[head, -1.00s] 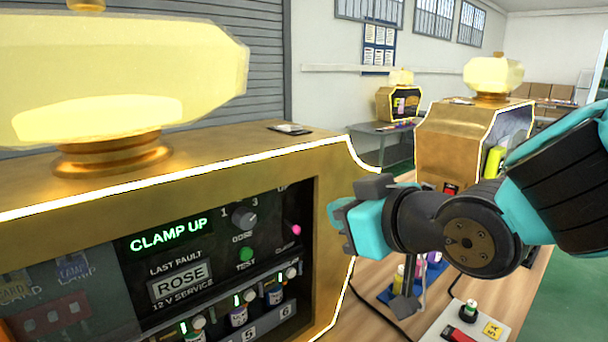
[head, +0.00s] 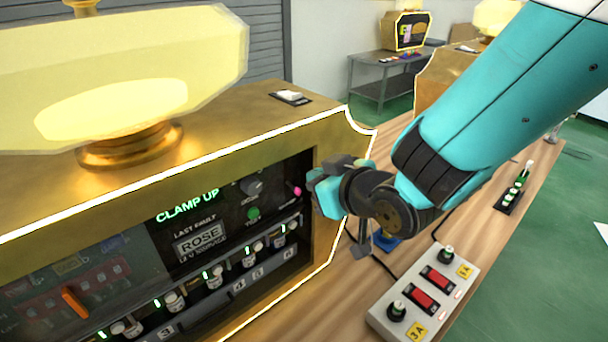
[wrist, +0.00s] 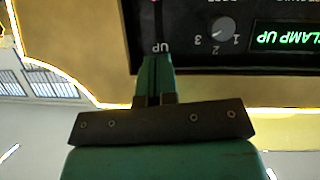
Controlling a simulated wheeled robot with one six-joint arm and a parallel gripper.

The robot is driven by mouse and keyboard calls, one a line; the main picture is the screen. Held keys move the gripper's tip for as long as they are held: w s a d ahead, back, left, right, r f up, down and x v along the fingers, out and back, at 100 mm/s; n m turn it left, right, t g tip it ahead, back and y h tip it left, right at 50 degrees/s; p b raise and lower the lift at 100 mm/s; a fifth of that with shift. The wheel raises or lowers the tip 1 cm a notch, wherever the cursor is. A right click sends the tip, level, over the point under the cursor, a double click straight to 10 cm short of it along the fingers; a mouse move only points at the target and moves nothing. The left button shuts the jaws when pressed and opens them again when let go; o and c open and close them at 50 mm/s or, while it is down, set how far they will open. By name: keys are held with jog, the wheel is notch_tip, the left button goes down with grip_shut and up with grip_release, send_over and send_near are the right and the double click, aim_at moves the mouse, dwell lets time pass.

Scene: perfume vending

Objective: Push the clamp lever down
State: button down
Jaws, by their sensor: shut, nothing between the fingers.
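The clamp lever shows as a small pink knob (head: 297,191) at the right end of the machine's dark control panel (head: 165,240). The panel's green display (head: 187,205) reads "CLAMP UP". My gripper (head: 314,190) is shut and empty, just right of the pink knob in the head view. In the wrist view, turned upside down, the closed fingers (wrist: 154,75) point at the panel's edge beside the "UP" label (wrist: 160,47). Whether the fingertips touch the lever or panel cannot be told.
The machine's gold housing (head: 250,140) surrounds the panel. Below the display are several small bottles (head: 213,275) and an orange lever (head: 75,302). A switch box (head: 425,295) with red rockers stands on the wooden table (head: 345,290). A second gold machine (head: 440,95) stands behind my arm.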

aim_at(292, 186)
jog(key=shift+w+a+f+p, duration=0.3)
jog(key=shift+w+a+f, duration=0.1)
jog(key=shift+w+f, duration=0.4)
jog(key=shift+w+a+f+p, duration=0.35)
jog(key=shift+w+a+f, duration=0.1)
jog(key=shift+w+f, duration=0.4)
jog(key=shift+w+a+f+p, duration=0.35)
jog(key=shift+w+f, duration=0.3)
jog(key=shift+f, duration=0.3)
jog(key=shift+a+f+b, duration=0.1)
jog(key=shift+f+b, duration=0.05)
jog(key=shift+b, duration=0.15)
